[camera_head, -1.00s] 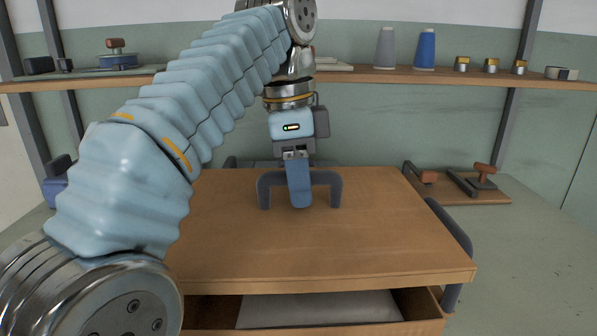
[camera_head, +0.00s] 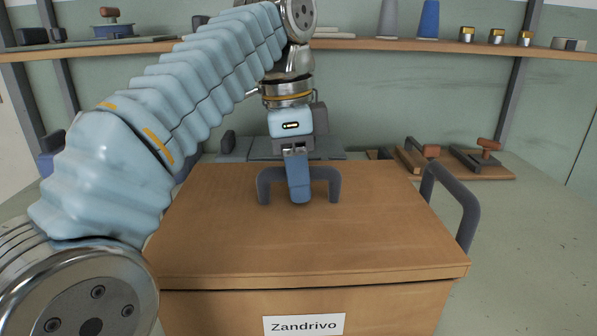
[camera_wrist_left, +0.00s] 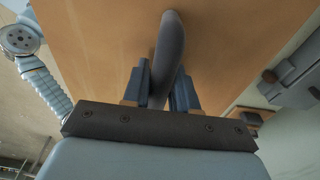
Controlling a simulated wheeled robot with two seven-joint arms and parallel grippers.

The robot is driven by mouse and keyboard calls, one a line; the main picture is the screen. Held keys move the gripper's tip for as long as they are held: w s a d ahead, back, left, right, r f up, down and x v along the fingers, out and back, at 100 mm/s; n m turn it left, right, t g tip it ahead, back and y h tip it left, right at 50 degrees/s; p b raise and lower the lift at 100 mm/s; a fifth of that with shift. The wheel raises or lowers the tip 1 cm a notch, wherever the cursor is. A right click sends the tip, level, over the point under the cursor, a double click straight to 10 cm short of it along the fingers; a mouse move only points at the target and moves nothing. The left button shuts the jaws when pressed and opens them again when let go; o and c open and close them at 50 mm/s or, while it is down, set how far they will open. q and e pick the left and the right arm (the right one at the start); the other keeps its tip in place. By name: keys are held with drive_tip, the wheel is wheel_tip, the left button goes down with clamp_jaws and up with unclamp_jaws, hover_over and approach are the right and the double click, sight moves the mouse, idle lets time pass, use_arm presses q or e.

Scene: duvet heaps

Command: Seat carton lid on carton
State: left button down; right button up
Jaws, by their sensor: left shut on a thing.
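The carton lid (camera_head: 235,235) is a flat brown wooden-looking board with a grey arched handle (camera_head: 333,185) on top. It lies level over the brown carton (camera_head: 400,305), which has a white "Zandrivo" label. A thin dark line shows between lid and carton along the front edge, and I cannot tell if a small gap remains there. My left gripper (camera_head: 299,188) points down and is shut on the middle of the handle. In the left wrist view its blue fingers (camera_wrist_left: 163,88) sit on both sides of the handle bar (camera_wrist_left: 170,45). The carton's inside is hidden. My right gripper is out of view.
A grey side handle (camera_head: 460,205) stands out at the carton's right. Behind are grey flat items (camera_head: 265,146) and a wooden board with clamp-like tools (camera_head: 455,165). A shelf (camera_head: 350,44) with spools and small jars runs along the back wall.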

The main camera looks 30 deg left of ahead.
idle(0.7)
use_arm(q)
drive_tip(key=shift+p, duration=0.3)
idle(0.4)
drive_tip(key=shift+p, duration=0.3)
idle(0.6)
drive_tip(key=shift+f+b, duration=0.8)
drive_tip(key=shift+f, duration=0.7)
drive_tip(key=c, duration=0.8)
unclamp_jaws()
